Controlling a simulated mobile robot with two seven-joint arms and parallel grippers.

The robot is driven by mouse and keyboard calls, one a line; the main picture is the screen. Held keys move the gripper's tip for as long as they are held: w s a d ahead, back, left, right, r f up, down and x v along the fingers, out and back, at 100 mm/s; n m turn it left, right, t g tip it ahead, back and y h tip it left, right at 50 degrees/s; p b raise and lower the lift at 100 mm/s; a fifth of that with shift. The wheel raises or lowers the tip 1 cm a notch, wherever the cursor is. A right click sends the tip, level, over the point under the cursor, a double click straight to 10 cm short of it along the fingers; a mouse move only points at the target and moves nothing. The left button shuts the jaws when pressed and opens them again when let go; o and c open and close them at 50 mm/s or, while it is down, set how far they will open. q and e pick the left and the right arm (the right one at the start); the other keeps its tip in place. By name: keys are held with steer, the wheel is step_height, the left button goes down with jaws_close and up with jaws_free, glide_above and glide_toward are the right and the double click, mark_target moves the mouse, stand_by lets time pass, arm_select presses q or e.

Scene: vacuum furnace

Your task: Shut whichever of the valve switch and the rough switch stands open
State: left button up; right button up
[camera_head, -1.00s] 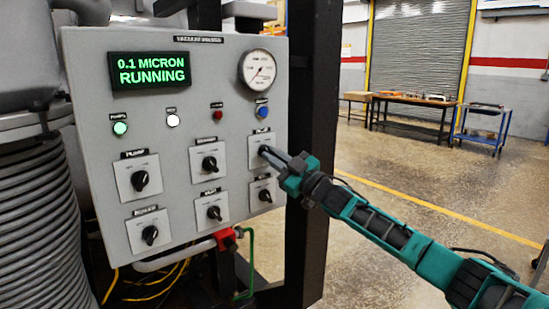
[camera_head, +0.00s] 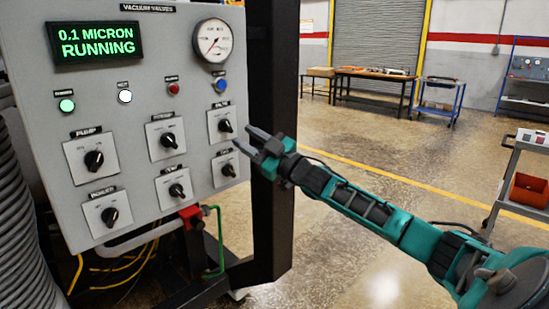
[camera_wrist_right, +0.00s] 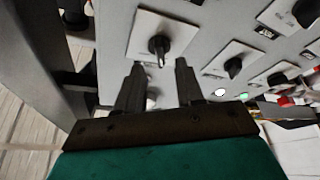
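The grey control panel (camera_head: 140,80) carries two rows of black rotary switches on white plates. Their labels are too small to read surely, so I cannot tell which are the valve switch and the rough switch. My right gripper (camera_head: 243,136) is open and empty, just right of the panel, beside the upper right switch (camera_head: 225,126) and lower right switch (camera_head: 228,170). It touches neither knob. In the right wrist view, the open fingers (camera_wrist_right: 159,84) point at a switch knob (camera_wrist_right: 158,45), which stands beyond and between the tips. My left gripper is not in view.
The panel display (camera_head: 97,42) reads "0.1 MICRON RUNNING". A dial gauge (camera_head: 212,40) and several lamps sit above the switches. A dark post (camera_head: 270,200) stands behind the panel's right edge. A red fitting (camera_head: 191,216) and green pipe (camera_head: 219,240) are below.

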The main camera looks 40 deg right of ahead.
steer(key=v, duration=0.8)
steer(key=shift+s+b, duration=0.3)
steer(key=shift+b, duration=0.05)
steer(key=shift+f, duration=0.1)
steer(key=s+a+f+m+g+h, duration=0.1)
steer(key=s+a+f, duration=0.15)
steer(key=f, duration=0.45)
steer(key=s+a+f+m+g+h, duration=0.1)
steer(key=a+f+m+g, duration=0.1)
steer(key=a+f, duration=0.35)
steer(key=s+a+f+m+g+h, duration=0.1)
steer(key=s+f, duration=0.1)
steer(key=f, duration=0.7)
steer(key=s+a+f+m+g+h, duration=0.1)
steer(key=s+a+f+m+g, duration=0.2)
steer(key=s+a+f, duration=1.2)
steer(key=s+a+g, duration=0.1)
steer(key=g, duration=0.2)
steer(key=shift+a, duration=0.25)
steer(key=shift+w+f, duration=0.1)
steer(key=shift+f, duration=0.05)
